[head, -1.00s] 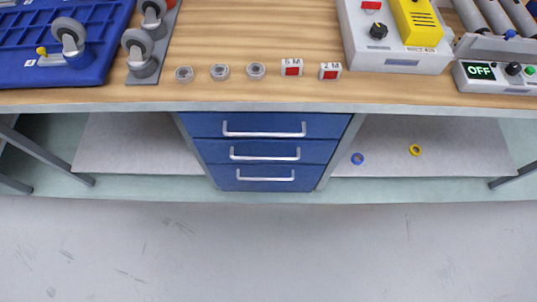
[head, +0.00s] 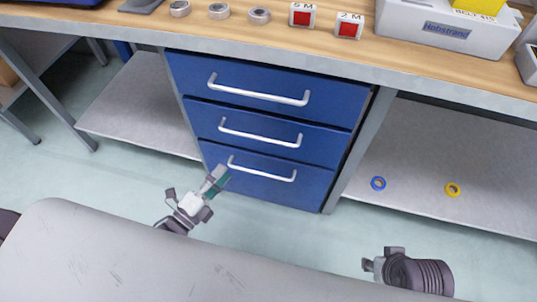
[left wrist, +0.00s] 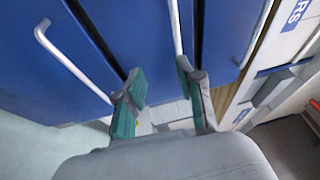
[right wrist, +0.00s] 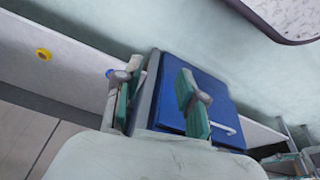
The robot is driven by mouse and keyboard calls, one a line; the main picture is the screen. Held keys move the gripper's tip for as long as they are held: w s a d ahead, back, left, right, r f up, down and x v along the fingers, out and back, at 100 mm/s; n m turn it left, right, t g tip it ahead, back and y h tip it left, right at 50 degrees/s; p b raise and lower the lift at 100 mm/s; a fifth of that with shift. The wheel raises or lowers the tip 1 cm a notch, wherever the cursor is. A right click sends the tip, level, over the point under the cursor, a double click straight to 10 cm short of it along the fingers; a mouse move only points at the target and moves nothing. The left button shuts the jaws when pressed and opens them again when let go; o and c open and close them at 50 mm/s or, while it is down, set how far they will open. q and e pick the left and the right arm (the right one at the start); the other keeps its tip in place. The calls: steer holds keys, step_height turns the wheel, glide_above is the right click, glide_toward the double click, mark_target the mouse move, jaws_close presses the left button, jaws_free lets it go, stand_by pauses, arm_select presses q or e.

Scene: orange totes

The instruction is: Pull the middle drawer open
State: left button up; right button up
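The cabinet has three blue drawers, all looking shut. The middle drawer (head: 240,113) has a white bar handle (head: 260,133). My left gripper (head: 219,178) is in front of the bottom drawer's left side in the head view. In the left wrist view this gripper (left wrist: 160,75) is open and empty, and the middle handle (left wrist: 176,28) runs down toward its right fingertip. I cannot tell whether they touch. My right gripper (head: 370,264) is low, right of the cabinet and away from it. The right wrist view shows it open and empty (right wrist: 155,90).
The top drawer handle (head: 258,90) and bottom drawer handle (head: 262,169) lie above and below the middle one. The workbench top (head: 250,43) overhangs the cabinet. A shelf (head: 440,165) at right holds a blue ring (head: 378,184) and a yellow ring (head: 453,190).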

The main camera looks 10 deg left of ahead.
mark_target(257, 136)
arm_select(q)
steer(key=shift+m+t+h, duration=0.3)
steer(key=shift+m+h, duration=0.3)
steer(key=shift+m, duration=0.2)
steer(key=x, duration=0.4)
steer(key=r+b+x, duration=0.1)
steer(key=x, duration=0.4)
steer(key=s+d+r+x, duration=0.1)
steer(key=x, duration=0.4)
steer(key=shift+w+d, duration=0.1)
steer(key=shift+w, duration=0.1)
arm_select(e)
steer(key=shift+s+d+r, duration=0.35)
steer(key=shift+s, duration=0.1)
arm_select(q)
jaws_close()
